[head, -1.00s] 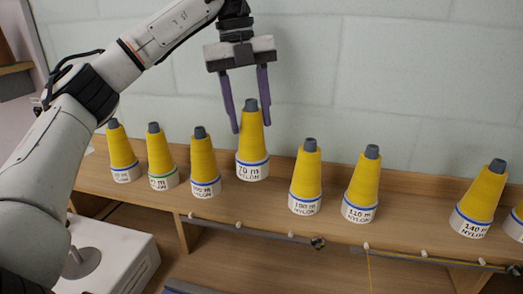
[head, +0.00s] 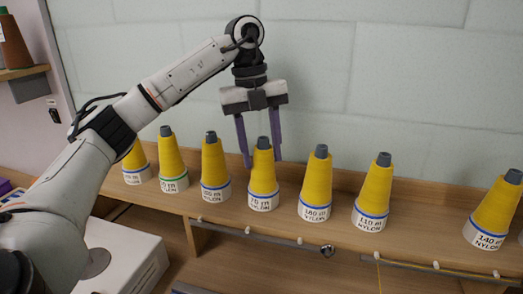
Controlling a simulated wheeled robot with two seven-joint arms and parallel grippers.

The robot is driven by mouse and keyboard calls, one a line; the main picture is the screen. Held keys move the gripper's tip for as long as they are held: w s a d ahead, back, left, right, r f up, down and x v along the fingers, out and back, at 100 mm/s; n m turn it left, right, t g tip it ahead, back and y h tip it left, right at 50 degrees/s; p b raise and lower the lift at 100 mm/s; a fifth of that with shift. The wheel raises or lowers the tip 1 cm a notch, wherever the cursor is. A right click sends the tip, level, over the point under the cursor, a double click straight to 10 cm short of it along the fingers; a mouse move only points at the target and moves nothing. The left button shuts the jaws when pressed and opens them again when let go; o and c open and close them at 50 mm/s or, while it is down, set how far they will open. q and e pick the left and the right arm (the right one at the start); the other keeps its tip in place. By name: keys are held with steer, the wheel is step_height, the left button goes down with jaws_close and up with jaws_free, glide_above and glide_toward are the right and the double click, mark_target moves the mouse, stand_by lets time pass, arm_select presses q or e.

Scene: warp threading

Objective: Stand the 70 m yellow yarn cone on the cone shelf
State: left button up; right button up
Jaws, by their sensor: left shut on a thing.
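The 70 m yellow yarn cone (head: 263,180) is upright in the row on the wooden cone shelf (head: 345,238). It has a grey tip, a blue band and a white label. Its base is level with its neighbours and appears to be on the shelf. My left gripper (head: 263,160) comes down from above, with its purple fingers on either side of the cone's upper part, shut on it. My right gripper is not in view.
A 100 m cone (head: 214,170) stands close left and a 180 m cone (head: 317,185) close right. A 110 m cone (head: 374,195) and a 140 m cone (head: 495,212) stand farther right, with a gap between them. A rail with white pegs runs below the shelf front.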

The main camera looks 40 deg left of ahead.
arm_select(q)
steer(key=shift+f, duration=0.1)
steer(key=o, duration=1.1)
steer(key=shift+o, duration=0.2)
step_height(320, 180, up, 12)
steer(key=a, duration=0.1)
steer(key=shift+s+a, duration=0.3)
steer(key=shift+a, duration=0.05)
